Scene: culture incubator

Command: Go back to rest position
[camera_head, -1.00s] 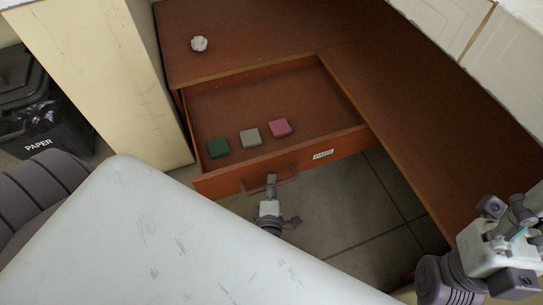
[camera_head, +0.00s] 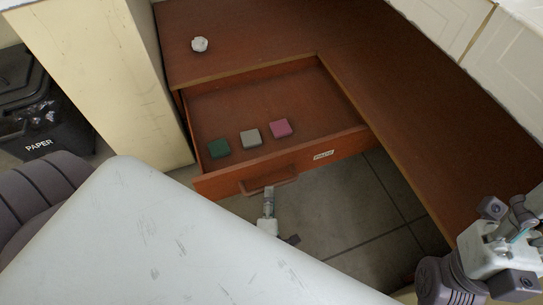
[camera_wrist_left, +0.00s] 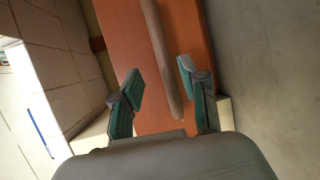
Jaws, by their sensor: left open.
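My left gripper (camera_head: 268,195) is just in front of the open drawer's front panel, below its handle (camera_head: 270,187). In the left wrist view the gripper (camera_wrist_left: 160,80) has its two fingers spread, with the long handle (camera_wrist_left: 158,50) ahead of them and not gripped. My right gripper (camera_head: 518,215) is at the right edge of the head view, above the side of the desk; its jaw opening is not clear.
The drawer (camera_head: 235,115) is pulled out and holds a green block (camera_head: 218,148), a grey block (camera_head: 250,138) and a pink block (camera_head: 281,128). A crumpled white ball (camera_head: 200,44) lies on the desk (camera_head: 245,30). A bin marked PAPER (camera_head: 45,130) stands left.

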